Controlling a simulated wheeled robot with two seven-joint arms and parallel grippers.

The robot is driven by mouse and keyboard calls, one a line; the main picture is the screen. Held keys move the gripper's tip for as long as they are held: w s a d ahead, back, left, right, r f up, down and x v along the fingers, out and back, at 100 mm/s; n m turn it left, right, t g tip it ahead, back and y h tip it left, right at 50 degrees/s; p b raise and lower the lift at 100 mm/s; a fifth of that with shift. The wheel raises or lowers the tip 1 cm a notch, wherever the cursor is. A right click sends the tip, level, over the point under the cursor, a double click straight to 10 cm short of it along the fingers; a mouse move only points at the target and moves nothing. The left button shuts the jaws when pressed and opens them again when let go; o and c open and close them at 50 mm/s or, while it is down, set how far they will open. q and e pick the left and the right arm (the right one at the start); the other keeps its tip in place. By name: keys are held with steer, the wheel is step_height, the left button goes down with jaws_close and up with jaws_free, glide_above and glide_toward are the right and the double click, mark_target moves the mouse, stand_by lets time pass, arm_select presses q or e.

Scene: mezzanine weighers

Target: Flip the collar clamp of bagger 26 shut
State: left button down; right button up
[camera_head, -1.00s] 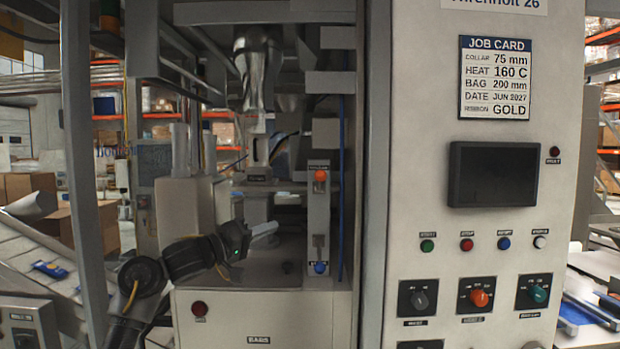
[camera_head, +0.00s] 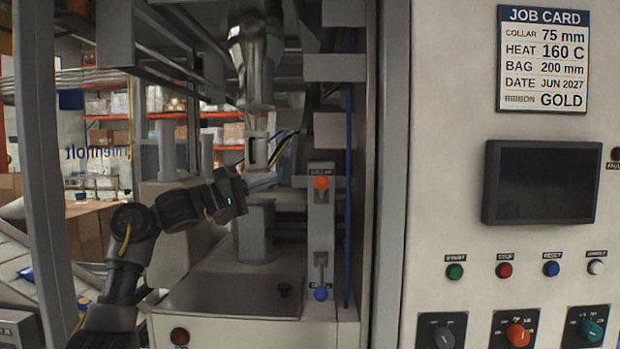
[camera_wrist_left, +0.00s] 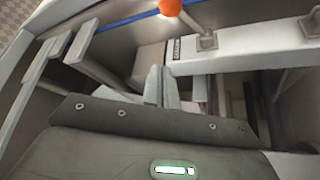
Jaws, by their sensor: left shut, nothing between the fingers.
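The collar clamp's orange ball (camera_head: 321,183) sits under a label reading COLLAR on a pale upright bracket (camera_head: 321,220) inside the bagger. The ball also shows at the top of the left wrist view (camera_wrist_left: 170,7), beside a short lever on a pale bar. My left gripper (camera_head: 263,181) is shut and empty, left of the ball at about its height and apparently apart from it. Its closed fingers (camera_wrist_left: 157,85) point toward the bar in the left wrist view. My right gripper is not in view.
A second lever with a blue ball (camera_head: 321,293) is lower on the same bracket. A steel tube (camera_head: 256,65) hangs above. A frame post (camera_head: 40,170) stands left; the control panel (camera_head: 440,200) with job card (camera_head: 543,58) and screen (camera_head: 541,181) stands right.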

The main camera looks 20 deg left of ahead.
mark_target(322, 189)
arm_select(q)
steer(key=w+d+p, duration=0.3)
steer(key=d+p, duration=0.4)
steer(key=d, duration=0.2)
steer(key=shift+r, duration=0.3)
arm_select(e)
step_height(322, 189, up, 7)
arm_select(q)
steer(key=shift+w, duration=0.1)
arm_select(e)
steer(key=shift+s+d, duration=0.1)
